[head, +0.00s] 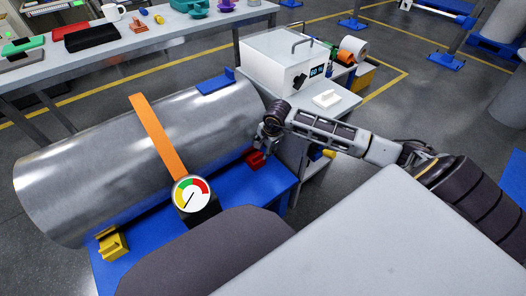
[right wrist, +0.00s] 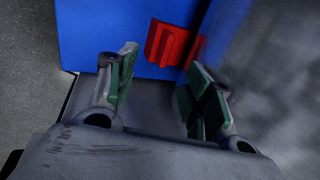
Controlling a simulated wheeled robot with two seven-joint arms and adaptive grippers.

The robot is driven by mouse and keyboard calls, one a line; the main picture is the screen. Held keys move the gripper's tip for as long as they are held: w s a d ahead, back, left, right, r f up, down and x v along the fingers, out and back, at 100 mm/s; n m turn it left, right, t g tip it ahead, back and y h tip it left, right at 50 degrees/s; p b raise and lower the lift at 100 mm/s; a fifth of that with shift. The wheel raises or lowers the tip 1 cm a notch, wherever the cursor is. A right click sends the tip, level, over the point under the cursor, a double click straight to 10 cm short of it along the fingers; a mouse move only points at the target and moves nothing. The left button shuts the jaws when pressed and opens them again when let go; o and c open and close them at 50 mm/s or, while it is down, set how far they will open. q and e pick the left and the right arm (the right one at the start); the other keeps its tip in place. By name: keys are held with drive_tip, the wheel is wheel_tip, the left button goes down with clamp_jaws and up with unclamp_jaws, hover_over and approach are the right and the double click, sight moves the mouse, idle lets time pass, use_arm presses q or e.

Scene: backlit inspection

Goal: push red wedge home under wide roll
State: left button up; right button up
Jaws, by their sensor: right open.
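The wide roll (head: 90,170) is a large shiny metal cylinder lying on a blue stand (head: 270,187), with an orange strap (head: 157,137) over it. The red wedge (head: 255,159) sits on the blue surface by the roll's right end. It also shows in the right wrist view (right wrist: 168,43), ahead of the fingers. My right gripper (head: 268,141) is just above and beside the wedge in the head view. In the right wrist view my right gripper (right wrist: 160,85) is open with nothing between its fingers. Whether the wedge touches the roll is hard to tell. My left gripper is not in view.
A yellow wedge (head: 113,244) sits at the roll's left end. A round gauge (head: 192,194) stands in front of the roll. A white box with a handle (head: 284,60) stands on a side table behind my right arm. A long bench (head: 150,42) with mugs and tools runs behind.

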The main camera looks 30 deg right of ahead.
drive_tip(key=shift+v, duration=1.05)
drive_tip(key=shift+s+f, duration=0.1)
drive_tip(key=shift+s, duration=0.2)
